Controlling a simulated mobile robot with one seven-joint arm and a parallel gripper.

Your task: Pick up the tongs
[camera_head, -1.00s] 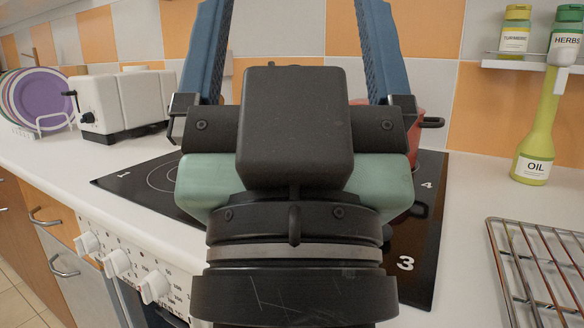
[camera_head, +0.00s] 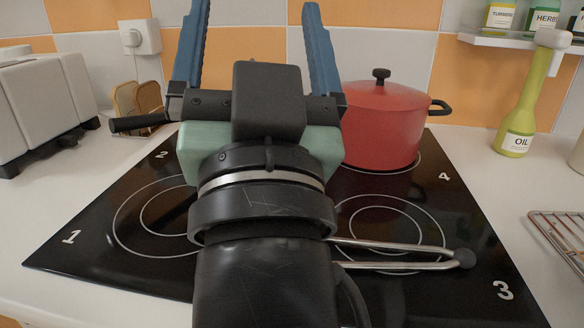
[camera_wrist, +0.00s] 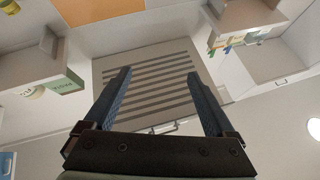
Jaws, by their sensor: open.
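The tongs (camera_head: 405,266) lie on the black cooktop near burner 3. Two thin silver bars run right to a dark rounded end, and their left part is hidden behind my arm. My gripper (camera_head: 255,45) is raised above the cooktop, its two blue fingers spread apart and pointing up. It is empty and well apart from the tongs. In the wrist view my gripper (camera_wrist: 160,85) is also open with nothing between the fingers, and the tongs do not show there.
A red lidded pot (camera_head: 383,125) stands on the back right burner. A black handle (camera_head: 140,122) sticks out left behind my gripper. A toaster (camera_head: 40,105) stands left, an oil bottle (camera_head: 520,135) and wire rack (camera_head: 560,245) right. The wrist view shows a slatted hood (camera_wrist: 160,75) and cabinets.

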